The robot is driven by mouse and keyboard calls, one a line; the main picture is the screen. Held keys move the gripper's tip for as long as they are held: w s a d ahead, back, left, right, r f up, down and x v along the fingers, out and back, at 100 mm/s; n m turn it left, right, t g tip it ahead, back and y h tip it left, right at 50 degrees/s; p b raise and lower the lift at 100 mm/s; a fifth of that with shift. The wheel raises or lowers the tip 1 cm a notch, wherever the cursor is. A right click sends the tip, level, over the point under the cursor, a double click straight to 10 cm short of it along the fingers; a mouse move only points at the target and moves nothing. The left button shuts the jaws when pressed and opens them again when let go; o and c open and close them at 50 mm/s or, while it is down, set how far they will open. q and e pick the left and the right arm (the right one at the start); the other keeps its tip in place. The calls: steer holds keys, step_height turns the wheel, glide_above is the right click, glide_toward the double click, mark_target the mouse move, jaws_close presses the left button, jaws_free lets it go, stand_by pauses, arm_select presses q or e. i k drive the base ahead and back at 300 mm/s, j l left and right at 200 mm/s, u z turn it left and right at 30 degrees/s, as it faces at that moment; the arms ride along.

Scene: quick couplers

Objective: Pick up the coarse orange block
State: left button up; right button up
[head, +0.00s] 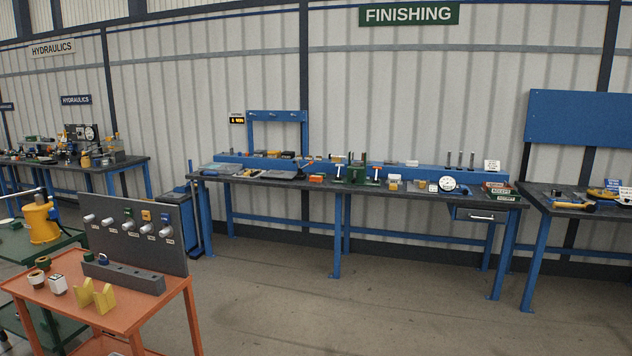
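A small orange block-like item (316,178) lies on the long dark-topped workbench (240,180) under the FINISHING sign. It is too far away to tell whether it is the coarse orange block or to read any marking on it. Neither of my grippers is in view.
An orange cart (110,318) stands near at left with a grey panel of couplers (135,232) and yellow stands (104,298). A green vise-like tool (356,170) and several small items sit on the bench. Open floor (340,315) lies before the bench. Another bench (575,210) is at right.

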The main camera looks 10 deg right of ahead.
mark_target(313, 178)
steer(key=i+z, duration=0.2)
steer(key=z, duration=0.25)
steer(key=i, duration=1.95)
steer(key=i+u, duration=0.1)
steer(key=i, duration=0.9)
steer(key=i+l, duration=0.15)
steer(key=i, duration=0.85)
steer(key=i+l, duration=0.1)
steer(key=i, duration=0.85)
steer(key=i+u, duration=0.05)
